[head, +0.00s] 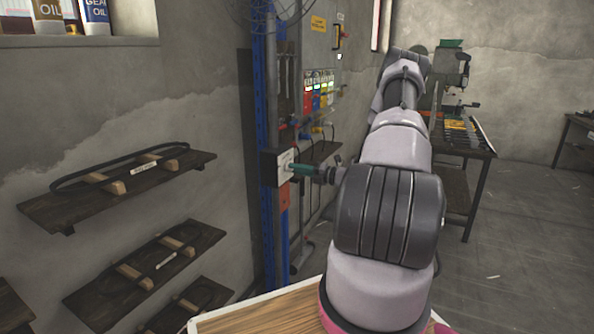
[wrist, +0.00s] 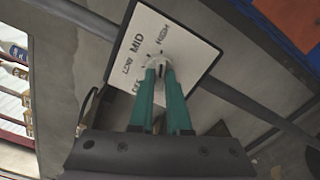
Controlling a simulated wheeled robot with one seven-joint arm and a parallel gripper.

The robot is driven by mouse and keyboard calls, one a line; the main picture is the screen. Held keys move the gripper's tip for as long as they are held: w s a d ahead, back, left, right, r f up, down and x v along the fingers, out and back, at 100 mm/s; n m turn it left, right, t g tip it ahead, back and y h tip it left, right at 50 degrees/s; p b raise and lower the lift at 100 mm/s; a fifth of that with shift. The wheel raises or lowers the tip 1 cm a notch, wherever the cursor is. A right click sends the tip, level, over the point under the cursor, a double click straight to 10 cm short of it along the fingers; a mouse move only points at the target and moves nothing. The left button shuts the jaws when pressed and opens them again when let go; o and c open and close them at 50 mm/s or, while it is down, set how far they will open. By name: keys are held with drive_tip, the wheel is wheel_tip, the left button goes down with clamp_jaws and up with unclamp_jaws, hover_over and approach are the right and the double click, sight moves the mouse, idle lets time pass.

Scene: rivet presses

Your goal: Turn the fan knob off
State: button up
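The fan knob (wrist: 159,62) is a small pale round knob on a white dial plate (wrist: 182,42). The plate reads LOW, MID and HIGH, with a further label partly hidden by a finger. In the head view the plate is on the front of a dark switch box (head: 270,168) beside the blue post. My gripper (wrist: 160,76) has teal fingers with their tips closed around the knob, with a narrow gap between them. It also shows in the head view (head: 293,169), reaching left to the box. Which label the knob points at is unclear.
A wire-caged fan (head: 240,10) is at the top, partly cut off. A grey electrical cabinet (head: 320,45) stands behind the post. Wooden shelves (head: 120,190) are on the left wall. A workbench (head: 465,145) with tools stands at the back right.

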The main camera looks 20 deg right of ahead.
clamp_jaws()
drive_tip(key=n, duration=2.6)
drive_tip(key=shift+d+f+n, duration=0.1)
drive_tip(key=shift+n, duration=0.5)
drive_tip(key=o, duration=0.7)
unclamp_jaws()
drive_tip(key=v, duration=1)
drive_tip(key=shift+s+d, duration=0.25)
drive_tip(key=shift+s, duration=0.1)
